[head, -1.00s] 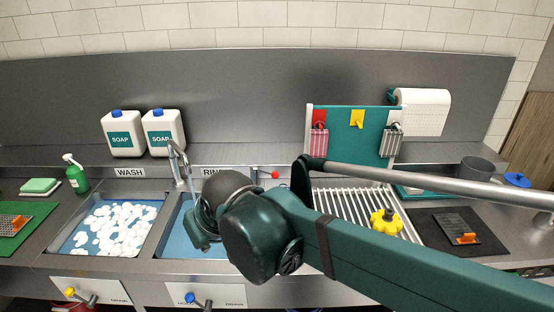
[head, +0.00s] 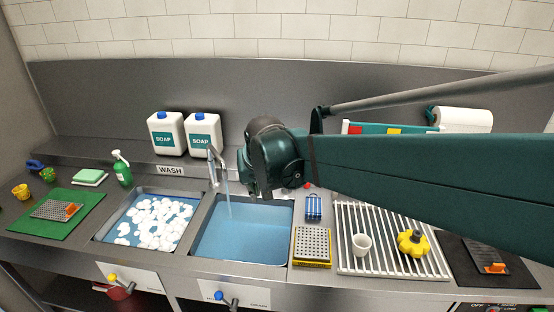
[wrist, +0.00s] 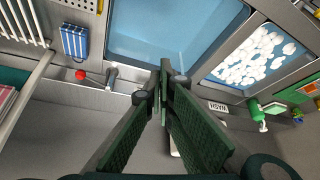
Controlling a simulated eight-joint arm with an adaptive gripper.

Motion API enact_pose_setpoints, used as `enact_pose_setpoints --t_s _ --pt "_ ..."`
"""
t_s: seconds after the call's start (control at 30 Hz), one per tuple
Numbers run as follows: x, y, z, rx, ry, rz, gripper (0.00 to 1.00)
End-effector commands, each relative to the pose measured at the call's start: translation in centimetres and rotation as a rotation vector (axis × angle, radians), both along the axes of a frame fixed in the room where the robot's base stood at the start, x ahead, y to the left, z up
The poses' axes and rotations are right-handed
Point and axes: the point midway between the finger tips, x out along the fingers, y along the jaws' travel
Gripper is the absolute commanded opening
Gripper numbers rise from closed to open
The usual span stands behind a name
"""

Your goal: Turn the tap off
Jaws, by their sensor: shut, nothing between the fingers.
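The tap's silver spout (head: 214,166) stands behind the basins, and a stream of water (head: 228,202) runs from it into the blue-filled right basin (head: 240,240). A red knob (wrist: 80,75) sits on a lever beside a grey post (wrist: 112,74) in the wrist view; a bit of red shows in the head view (head: 307,185), partly behind my arm. My gripper (wrist: 165,75) is shut and empty. It is above the back edge of the basin, with the red knob to its left in the wrist view. The spout is not clearly visible there.
The left basin (head: 118,238) holds white foam. Two soap jugs (head: 166,138) and a green spray bottle (head: 122,170) stand to the left. A blue-striped box (wrist: 74,42) is near the red knob. A drying rack (head: 350,255) with a white cup (head: 361,244) is at the right.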

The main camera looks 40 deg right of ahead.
Motion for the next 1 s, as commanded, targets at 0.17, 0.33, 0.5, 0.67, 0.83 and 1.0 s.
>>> enact_pose_setpoints --t_s 0.17,0.33,0.5,0.67,0.83,1.0 --pt "1.6 -3.0 1.0 0.006 0.014 -0.055 0.0" --pt "2.9 -5.8 1.5 0.012 0.027 -0.105 0.0" --pt "4.0 -8.7 1.8 0.02 0.039 -0.157 0.0" --pt "5.0 -11.5 2.0 0.025 0.051 -0.204 0.0" --pt "5.9 -14.6 2.1 0.033 0.063 -0.256 0.0" --pt "6.6 -17.8 1.9 0.04 0.075 -0.307 0.0"
